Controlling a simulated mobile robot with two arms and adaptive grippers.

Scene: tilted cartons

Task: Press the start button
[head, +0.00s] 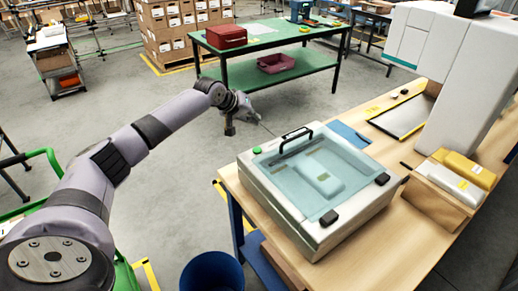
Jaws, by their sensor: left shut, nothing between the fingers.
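A green round button (257,150) sits on the back left corner of a light grey box-shaped machine (290,219). The machine has a clear bluish lid (345,178) with a black handle (296,138), and the lid is down. My left gripper (250,112) is in the air beyond the machine's back left corner, above and slightly left of the button in the picture. It is shut and empty, apart from the button. It looks small, so fine detail of the fingers is hard to see. My right gripper is not in view.
The machine stands on a wooden table (398,235). A blue bin (212,272) is on the floor in front. White and yellow packages (465,172) and a tall white device (455,75) are at the right. A green table (262,45) and stacked cartons (178,25) stand farther back.

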